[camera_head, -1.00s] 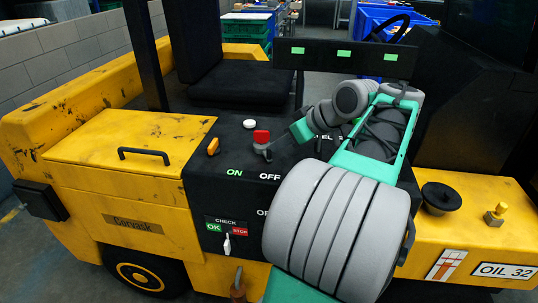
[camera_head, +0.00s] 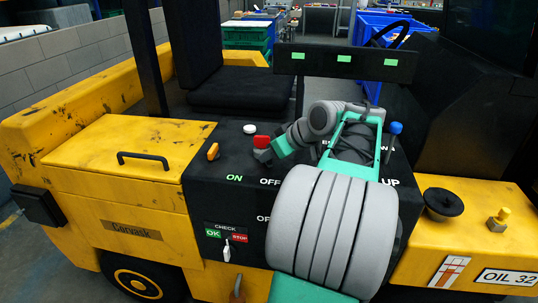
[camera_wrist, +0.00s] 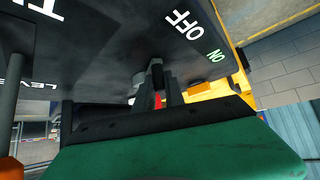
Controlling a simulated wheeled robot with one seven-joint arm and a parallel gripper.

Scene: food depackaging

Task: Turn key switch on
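A red-topped control (camera_head: 262,142) stands on the black panel, above and between the green ON label and the white OFF label. I take it to be the key switch. My gripper (camera_head: 272,152) is right at it, coming from the right. In the wrist view, the dark fingers of my gripper (camera_wrist: 157,92) stand on both sides of a red part (camera_wrist: 158,101), with a small gap between them. I cannot tell whether they press on it. The lower part of the control is mostly hidden.
An orange switch (camera_head: 213,151) and a white button (camera_head: 250,129) stand close by on the panel. A blue-knobbed lever (camera_head: 394,138) rises right of my arm. A CHECK switch (camera_head: 227,249) is lower on the front. My arm covers the panel's right part.

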